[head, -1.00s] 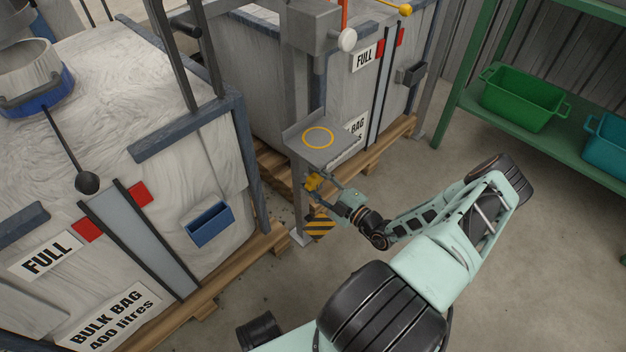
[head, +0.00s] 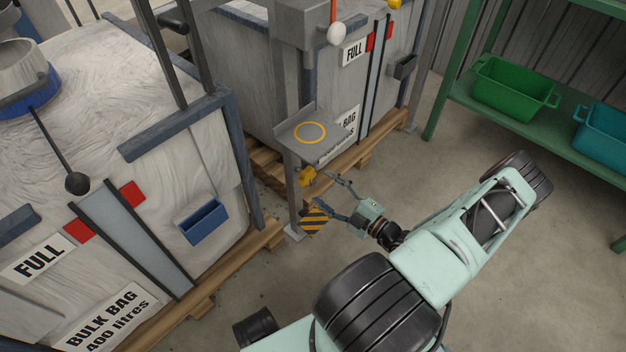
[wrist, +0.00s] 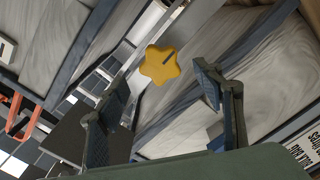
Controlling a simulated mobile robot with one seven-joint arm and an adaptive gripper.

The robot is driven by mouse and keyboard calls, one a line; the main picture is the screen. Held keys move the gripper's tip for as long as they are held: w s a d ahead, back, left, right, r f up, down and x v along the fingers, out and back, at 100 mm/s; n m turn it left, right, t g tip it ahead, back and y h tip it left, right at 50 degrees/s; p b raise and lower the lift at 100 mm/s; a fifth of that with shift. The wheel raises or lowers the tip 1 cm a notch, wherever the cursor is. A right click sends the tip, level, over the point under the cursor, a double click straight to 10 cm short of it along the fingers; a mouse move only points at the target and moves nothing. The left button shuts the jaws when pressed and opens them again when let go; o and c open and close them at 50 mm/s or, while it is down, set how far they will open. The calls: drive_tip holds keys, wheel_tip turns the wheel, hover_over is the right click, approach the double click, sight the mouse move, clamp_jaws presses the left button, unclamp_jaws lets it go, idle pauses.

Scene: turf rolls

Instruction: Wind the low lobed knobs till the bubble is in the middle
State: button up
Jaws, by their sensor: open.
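A yellow lobed knob (head: 306,176) sits under a grey shelf plate on a grey post. In the wrist view the knob (wrist: 160,65) shows face-on as a star shape with a dark slot or mark, beyond the fingertips and between them. My gripper (head: 325,190) is open and empty, a short way to the right of the knob and apart from it; its two fingers also show in the wrist view (wrist: 162,88). The grey plate (head: 331,146) carries a yellow ring (head: 310,132). No bubble can be made out.
A large bulk bag box (head: 170,110) on a pallet stands at the left, with a blue holder (head: 203,221) on its side. Another box (head: 240,60) stands behind the post. A green rack (head: 455,85) with a green bin (head: 512,88) and a teal bin (head: 604,131) is at the right.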

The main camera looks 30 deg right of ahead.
drive_tip(key=v, duration=0.3)
drive_tip(key=shift+s+d, duration=0.1)
drive_tip(key=shift+s, duration=0.3)
